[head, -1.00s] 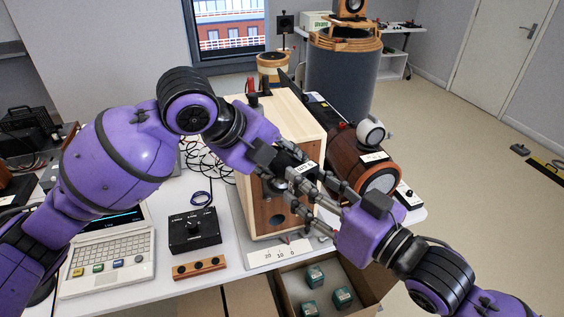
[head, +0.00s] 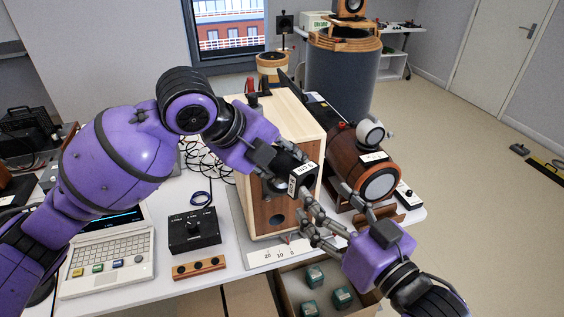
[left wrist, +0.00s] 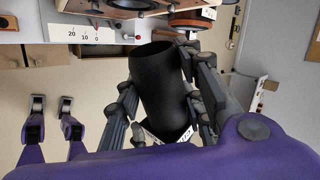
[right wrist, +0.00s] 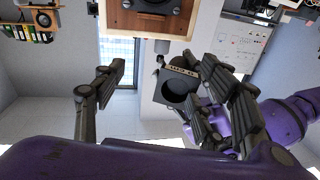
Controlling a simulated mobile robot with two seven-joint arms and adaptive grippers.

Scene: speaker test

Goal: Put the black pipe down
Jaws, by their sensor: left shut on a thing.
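The black pipe (head: 302,178), a short hollow cylinder with a white label, is held in front of the wooden speaker box. My left gripper (head: 280,166) is shut on it. In the left wrist view the pipe (left wrist: 160,85) lies between the fingers with its open end facing away. My right gripper (head: 322,222) is open and empty, just below and right of the pipe in the head view. In the right wrist view the pipe (right wrist: 172,92) shows between the spread fingers of my right gripper (right wrist: 160,88), apart from them as far as I can tell.
The wooden speaker box (head: 282,118) stands close behind the pipe. A brown cylindrical speaker (head: 345,160) lies to its right. A black dial box (head: 194,232) and a laptop (head: 112,245) are to the left. An open carton (head: 355,292) with small green blocks is below the table's front edge.

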